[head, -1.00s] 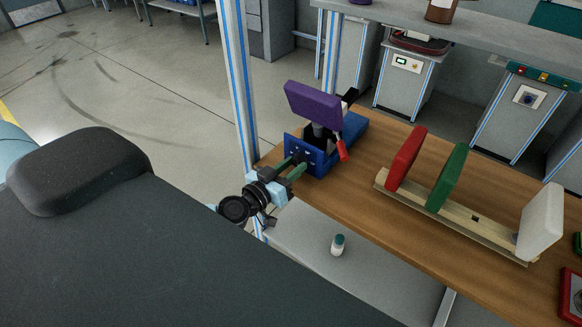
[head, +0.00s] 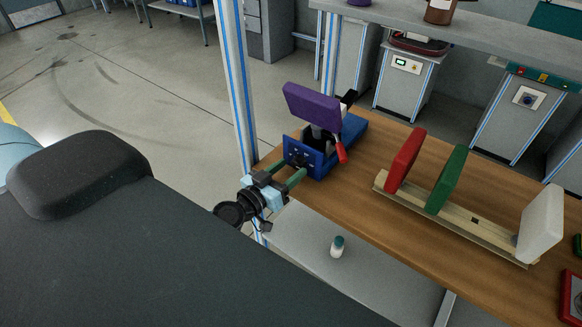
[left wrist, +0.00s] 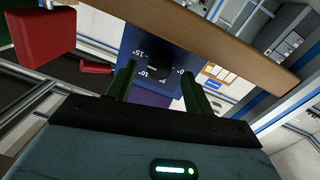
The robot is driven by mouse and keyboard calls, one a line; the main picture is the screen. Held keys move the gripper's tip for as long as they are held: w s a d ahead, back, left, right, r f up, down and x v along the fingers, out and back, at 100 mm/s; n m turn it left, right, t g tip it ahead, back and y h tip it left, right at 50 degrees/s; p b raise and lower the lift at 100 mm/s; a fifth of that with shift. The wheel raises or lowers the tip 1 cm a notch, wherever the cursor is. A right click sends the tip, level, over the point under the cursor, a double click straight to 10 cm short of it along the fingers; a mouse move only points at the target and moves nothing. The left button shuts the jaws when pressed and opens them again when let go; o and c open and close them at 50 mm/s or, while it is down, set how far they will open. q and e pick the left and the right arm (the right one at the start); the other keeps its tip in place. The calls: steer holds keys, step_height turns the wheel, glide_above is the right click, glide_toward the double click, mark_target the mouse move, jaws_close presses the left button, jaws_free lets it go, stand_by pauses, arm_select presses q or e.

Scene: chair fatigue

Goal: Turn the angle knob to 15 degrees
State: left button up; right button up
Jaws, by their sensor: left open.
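The blue angle fixture (head: 352,130) stands on the wooden bench, with a purple pad (head: 313,106) and a red lever (head: 341,151) on it. Its front face shows in the left wrist view (left wrist: 184,47) with white degree marks around a dark round angle knob (left wrist: 158,63). A small white mark shows on the knob, on the side of the 10 and 15 labels; its exact setting is too small to read. My left gripper (head: 297,167) is open in front of this face. Its green fingers (left wrist: 158,72) stand apart on either side of the knob, holding nothing. My right gripper is out of view.
A wooden rail with red (head: 405,160), green (head: 446,179) and white (head: 540,223) pads lies to the right. A small bottle (head: 337,247) stands on the lower shelf. A metal post (head: 238,95) rises left of the fixture.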

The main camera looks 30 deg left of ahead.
arm_select(q)
steer(key=s, duration=0.6)
steer(key=shift+s+a, duration=0.15)
steer(key=shift+a, duration=0.3)
steer(key=shift+r, duration=0.1)
steer(key=s+d+f+m+g+h, duration=0.3)
steer(key=s+d+f+h, duration=0.1)
steer(key=s+d+f, duration=0.5)
steer(key=s+d+f+g+y, duration=0.1)
steer(key=s+f+g+y, duration=0.4)
steer(key=s+f, duration=0.5)
step_height(320, 180, down, 3)
steer(key=shift+s+d+f+n, duration=0.1)
steer(key=shift+s+d+n, duration=0.05)
steer(key=shift+d+n, duration=0.15)
